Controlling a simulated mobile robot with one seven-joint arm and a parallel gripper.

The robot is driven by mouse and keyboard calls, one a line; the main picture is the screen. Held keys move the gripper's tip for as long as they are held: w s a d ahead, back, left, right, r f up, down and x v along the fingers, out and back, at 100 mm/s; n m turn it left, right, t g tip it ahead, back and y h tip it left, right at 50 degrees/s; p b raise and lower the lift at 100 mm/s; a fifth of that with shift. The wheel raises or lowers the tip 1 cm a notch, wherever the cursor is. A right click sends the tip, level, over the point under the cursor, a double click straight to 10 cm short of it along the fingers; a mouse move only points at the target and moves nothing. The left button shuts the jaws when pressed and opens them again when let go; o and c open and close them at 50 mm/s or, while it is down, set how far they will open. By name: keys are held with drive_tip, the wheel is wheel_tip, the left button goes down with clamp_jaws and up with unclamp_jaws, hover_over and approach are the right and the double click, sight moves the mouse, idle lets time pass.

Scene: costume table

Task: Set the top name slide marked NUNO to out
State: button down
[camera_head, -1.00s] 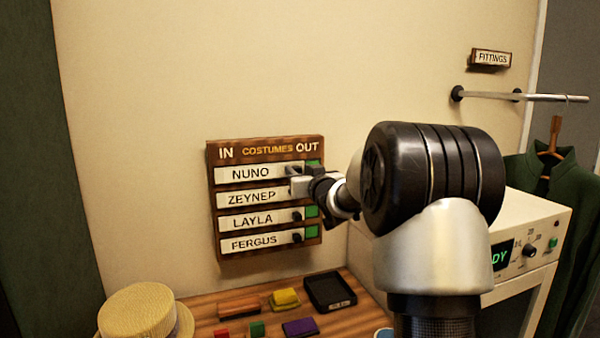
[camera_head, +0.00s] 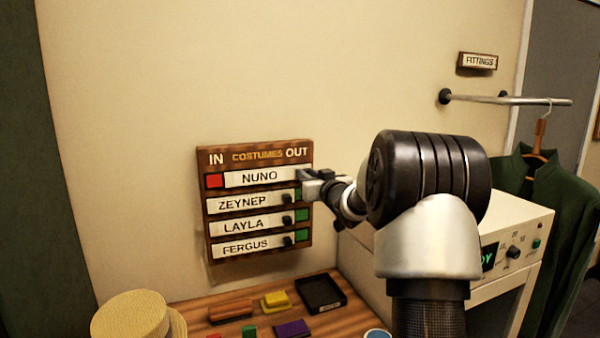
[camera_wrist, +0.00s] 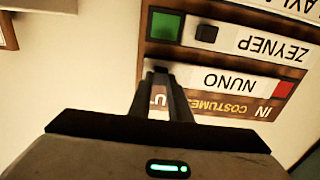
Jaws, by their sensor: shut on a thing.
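The name board (camera_head: 206,150) hangs on the wall with IN at its left and OUT at its right. The top name slide marked NUNO (camera_head: 258,177) is at the right end of its row, with a red patch (camera_head: 215,181) uncovered on the IN side. My gripper (camera_head: 305,176) is at the slide's right end, shut on its knob, which the fingers largely hide. In the wrist view the board is upside down, and the fingers (camera_wrist: 161,80) close at the end of the NUNO slide (camera_wrist: 225,82), beside the red patch's opposite end.
The ZEYNEP (camera_head: 243,202), LAYLA (camera_head: 247,225) and FERGUS (camera_head: 245,247) slides sit left, with green patches showing at their right. A white machine (camera_head: 515,225) stands right.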

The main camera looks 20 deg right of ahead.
drive_tip(key=shift+d, duration=0.25)
drive_tip(key=c, duration=1.6)
unclamp_jaws()
drive_tip(key=shift+d, duration=0.1)
drive_tip(key=shift+c, duration=0.2)
drive_tip(key=s+b, duration=0.1)
drive_tip(key=s, duration=1.6)
drive_tip(key=shift+s, duration=0.3)
drive_tip(key=shift+a, duration=0.2)
